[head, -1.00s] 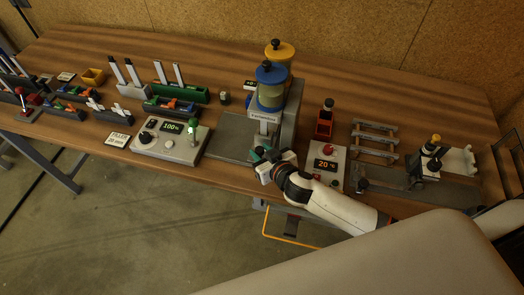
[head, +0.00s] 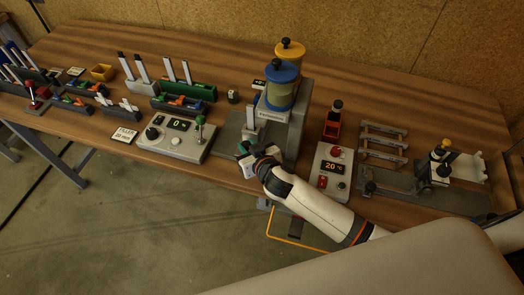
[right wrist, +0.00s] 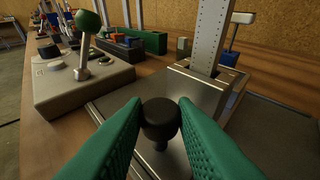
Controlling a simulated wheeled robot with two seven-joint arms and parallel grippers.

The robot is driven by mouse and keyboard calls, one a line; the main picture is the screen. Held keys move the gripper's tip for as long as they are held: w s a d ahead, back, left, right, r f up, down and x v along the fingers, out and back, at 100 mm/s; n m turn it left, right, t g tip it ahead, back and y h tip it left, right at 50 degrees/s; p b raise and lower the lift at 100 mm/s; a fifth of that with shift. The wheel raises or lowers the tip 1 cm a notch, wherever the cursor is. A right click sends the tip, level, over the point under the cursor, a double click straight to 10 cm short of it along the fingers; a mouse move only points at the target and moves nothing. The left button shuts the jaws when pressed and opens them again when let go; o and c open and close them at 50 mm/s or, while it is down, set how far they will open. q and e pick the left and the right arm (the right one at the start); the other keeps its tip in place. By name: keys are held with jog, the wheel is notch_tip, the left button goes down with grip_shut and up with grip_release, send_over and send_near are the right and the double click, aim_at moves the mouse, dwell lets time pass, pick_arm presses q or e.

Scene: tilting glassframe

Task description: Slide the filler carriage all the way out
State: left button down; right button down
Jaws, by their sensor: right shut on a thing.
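The filler carriage (right wrist: 185,92), a grey metal block with an upright holed plate, shows in the right wrist view. A black round knob (right wrist: 160,116) stands at its front. My right gripper (right wrist: 161,106) has green fingers shut on this knob, one on each side. In the head view my right gripper (head: 245,155) is at the front of the filler, and the carriage's pale upright (head: 250,119) stands left of the hoppers with blue (head: 284,72) and yellow (head: 290,48) lids. The gripper and arm hide the knob there. My left gripper is not in view.
A control box (head: 172,141) with a green-knobbed lever and a display reading 0 stands to the left. Racks with coloured parts lie further left, and a rail fixture (head: 400,190) lies right.

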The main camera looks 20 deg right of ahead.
jog(key=w+a, duration=0.1)
jog(key=w+a+b, duration=0.1)
jog(key=a, duration=0.1)
jog(key=w+a, duration=0.1)
jog(key=a, duration=0.1)
jog(key=shift+w+a+b, duration=0.1)
jog(key=shift+w+b, duration=0.2)
jog(key=shift+b, duration=0.1)
jog(key=shift+w+a, duration=0.15)
jog(key=shift+a, duration=0.1)
jog(key=shift+r, duration=0.1)
jog(key=c, duration=1.5)
grip_release()
jog(key=shift+a, duration=0.1)
jog(key=shift+o, duration=0.2)
jog(key=shift+w+a, duration=0.1)
jog(key=shift+w, duration=0.05)
jog(key=b+v, duration=0.1)
jog(key=v, duration=1.1)
